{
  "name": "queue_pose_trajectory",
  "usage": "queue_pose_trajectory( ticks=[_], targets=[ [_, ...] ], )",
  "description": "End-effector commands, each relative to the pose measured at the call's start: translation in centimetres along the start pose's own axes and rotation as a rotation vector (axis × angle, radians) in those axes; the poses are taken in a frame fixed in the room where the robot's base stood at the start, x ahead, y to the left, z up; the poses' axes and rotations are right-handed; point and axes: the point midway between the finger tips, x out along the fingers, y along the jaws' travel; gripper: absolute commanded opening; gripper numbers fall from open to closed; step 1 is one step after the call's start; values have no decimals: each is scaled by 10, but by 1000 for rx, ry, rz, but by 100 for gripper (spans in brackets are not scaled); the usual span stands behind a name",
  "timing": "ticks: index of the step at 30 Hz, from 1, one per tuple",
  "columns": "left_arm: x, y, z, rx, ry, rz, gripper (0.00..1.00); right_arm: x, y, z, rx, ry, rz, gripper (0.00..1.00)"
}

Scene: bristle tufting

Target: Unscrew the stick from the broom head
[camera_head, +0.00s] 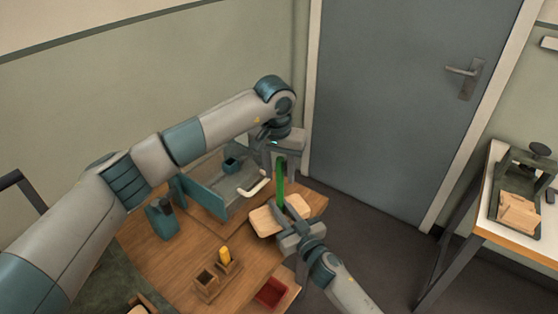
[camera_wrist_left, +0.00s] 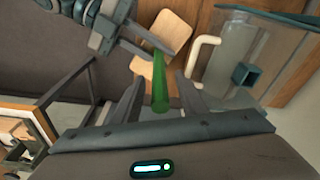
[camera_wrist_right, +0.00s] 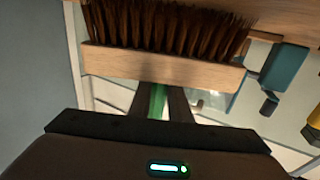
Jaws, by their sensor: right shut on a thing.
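The green stick (camera_head: 280,182) stands upright from the wooden broom head (camera_head: 264,222) above the table. In the right wrist view the broom head (camera_wrist_right: 160,62) shows its dark bristles and the stick (camera_wrist_right: 158,102) lies between my right fingers. My right gripper (camera_head: 291,217) is shut on the stick close to the broom head. My left gripper (camera_head: 279,147) is at the stick's upper end. In the left wrist view its fingers (camera_wrist_left: 160,100) are spread, with the stick's end (camera_wrist_left: 160,104) between them and gaps on both sides.
A white bent handle (camera_head: 253,187) is close to the stick. Another table (camera_head: 515,235) stands at right.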

Motion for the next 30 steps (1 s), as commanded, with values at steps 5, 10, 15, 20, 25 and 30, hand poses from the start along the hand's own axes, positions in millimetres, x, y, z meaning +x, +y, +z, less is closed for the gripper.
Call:
queue_pose_trajectory(
  ticks=[5, 10, 15, 20, 25, 30],
  targets=[
    [27, 1, 0, 0, -2, 1, 38, 0, 0, 0, 0, 0, 0, 0],
    [42, 0, 0, -1, -1, -1, 38, 0, 0, 0, 0, -1, 0, 0],
    [49, 0, 0, 0, -1, -1, 38, 0, 0, 0, 0, -1, 0, 0],
    [49, 0, 0, 0, 0, -1, 38, 0, 0, 0, 0, -1, 0, 0],
    [49, 0, 0, 0, 0, -1, 24, 0, 0, 0, 0, 0, 0, 0],
    [49, 0, 0, 0, 0, -1, 0, 0, 0, 0, 0, 0, 0, 0]
  ],
)
